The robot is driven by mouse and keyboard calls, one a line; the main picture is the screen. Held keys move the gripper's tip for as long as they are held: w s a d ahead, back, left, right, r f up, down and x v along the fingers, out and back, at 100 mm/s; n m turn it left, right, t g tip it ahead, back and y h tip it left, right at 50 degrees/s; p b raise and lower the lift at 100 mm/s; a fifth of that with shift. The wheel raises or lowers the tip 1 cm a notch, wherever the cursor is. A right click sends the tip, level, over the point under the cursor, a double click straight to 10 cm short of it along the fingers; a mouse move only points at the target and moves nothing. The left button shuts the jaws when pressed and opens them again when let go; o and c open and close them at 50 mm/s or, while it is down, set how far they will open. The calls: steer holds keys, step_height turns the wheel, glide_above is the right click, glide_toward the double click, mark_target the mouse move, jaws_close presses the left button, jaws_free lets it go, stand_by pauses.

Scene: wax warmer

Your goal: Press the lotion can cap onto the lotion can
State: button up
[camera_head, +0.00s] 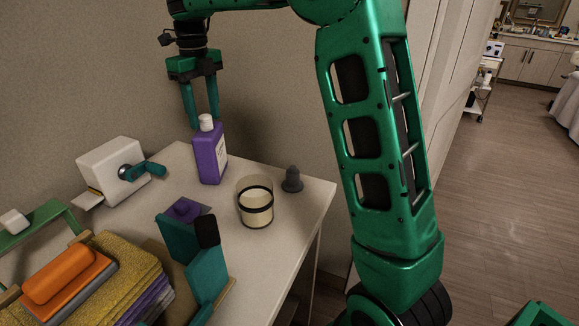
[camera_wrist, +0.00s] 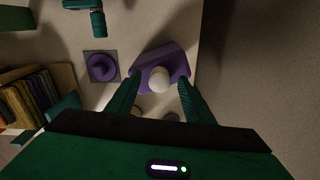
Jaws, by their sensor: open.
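The lotion can (camera_head: 209,158) is a purple bottle standing upright on the table near the wall. Its white cap (camera_head: 206,122) sits on its top; I cannot tell whether it is pressed fully down. My gripper (camera_head: 202,120) is open and points down over the can, its fingertips around cap height. In the wrist view the cap (camera_wrist: 159,79) shows between the two fingers of my gripper (camera_wrist: 157,84), with a gap on each side. The can's purple shoulder (camera_wrist: 146,64) shows around and behind the cap.
A glass jar with a black band (camera_head: 256,207) and a dark grey knob-shaped piece (camera_head: 292,181) stand right of the can. A purple piece on a square plate (camera_wrist: 102,67) lies nearby. A white box with a teal handle (camera_head: 115,172) stands left. Stacked towels (camera_head: 125,275) fill the front left.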

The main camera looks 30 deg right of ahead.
steer(key=shift+r, duration=3.75)
steer(key=shift+r, duration=0.1)
step_height(320, 180, up, 11)
steer(key=shift+f, duration=0.2)
